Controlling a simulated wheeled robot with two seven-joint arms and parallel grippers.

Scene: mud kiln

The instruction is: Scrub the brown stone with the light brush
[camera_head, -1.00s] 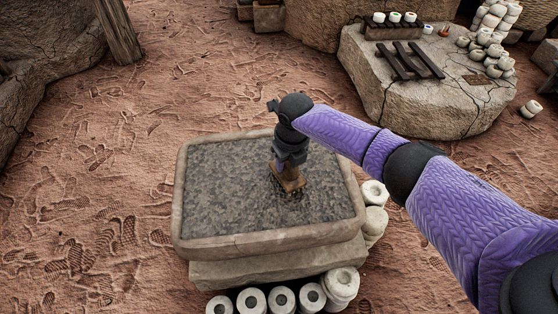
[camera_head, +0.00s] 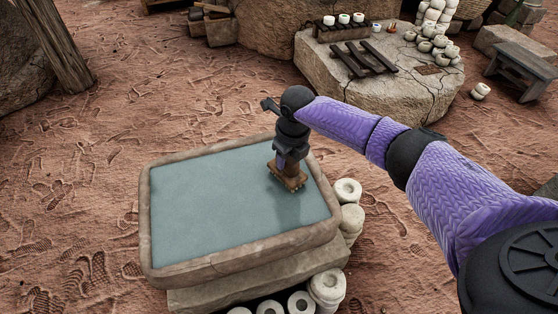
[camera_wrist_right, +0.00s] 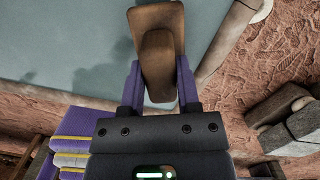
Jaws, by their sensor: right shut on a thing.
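My right gripper (camera_head: 285,164) is shut on a brown wooden brush (camera_head: 290,178), which points down over the right part of a framed slab. The slab has a brown stone rim (camera_head: 148,225) and a smooth blue-grey top (camera_head: 220,210). The brush's lower end appears to be at the top surface, but exact contact is hard to tell. In the right wrist view the brush (camera_wrist_right: 158,50) sits between the two purple fingers, with the blue-grey top beyond it. My left gripper is not in view.
White ring-shaped pots (camera_head: 328,286) stand beside and below the slab at right and front. A large rock table (camera_head: 400,95) at the back holds racks and pots. A grey bench (camera_head: 520,70) stands at far right. Sandy ground lies open at left.

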